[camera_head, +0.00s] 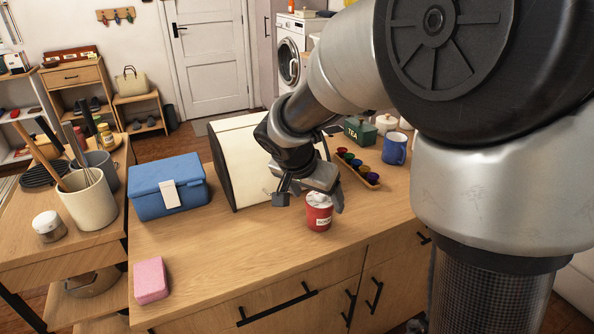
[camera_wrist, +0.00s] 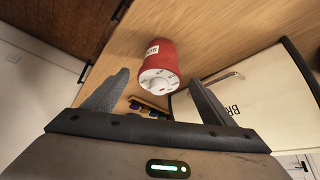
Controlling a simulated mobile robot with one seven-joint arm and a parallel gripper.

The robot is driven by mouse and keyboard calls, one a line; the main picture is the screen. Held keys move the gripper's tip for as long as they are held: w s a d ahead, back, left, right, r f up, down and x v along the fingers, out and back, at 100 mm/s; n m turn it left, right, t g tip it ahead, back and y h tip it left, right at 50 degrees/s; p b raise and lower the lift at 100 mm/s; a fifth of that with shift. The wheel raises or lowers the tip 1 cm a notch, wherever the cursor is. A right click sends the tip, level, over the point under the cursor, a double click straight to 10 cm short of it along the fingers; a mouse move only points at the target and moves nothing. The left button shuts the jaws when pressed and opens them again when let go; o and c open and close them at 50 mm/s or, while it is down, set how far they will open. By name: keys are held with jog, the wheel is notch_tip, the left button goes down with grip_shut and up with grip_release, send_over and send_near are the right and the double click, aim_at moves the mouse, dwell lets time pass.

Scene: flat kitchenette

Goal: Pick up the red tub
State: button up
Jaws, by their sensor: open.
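The red tub (camera_head: 319,217), with a white label and a whitish lid, stands on the wooden counter near its front edge. In the wrist view the red tub (camera_wrist: 161,57) lies just beyond the fingertips, roughly between them, with its pale top facing the camera. My gripper (camera_head: 309,201) is over the counter at the tub, its fingers spread on either side of the tub's upper part in the head view. In the wrist view my gripper (camera_wrist: 157,77) is open and nothing is held. I cannot tell whether a finger touches the tub.
A cream bread bin (camera_head: 240,157) stands close behind and left of my gripper. A tray of small colored cups (camera_head: 357,168) and a blue mug (camera_head: 395,148) are behind right. A blue box (camera_head: 168,188) and a pink sponge (camera_head: 151,280) lie left.

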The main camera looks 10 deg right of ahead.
jog(key=x, duration=0.7)
jog(key=shift+w+d+f+b, duration=0.2)
jog(key=shift+w+d+b, duration=0.05)
jog(key=shift+d+b, duration=0.05)
jog(key=c, duration=1.4)
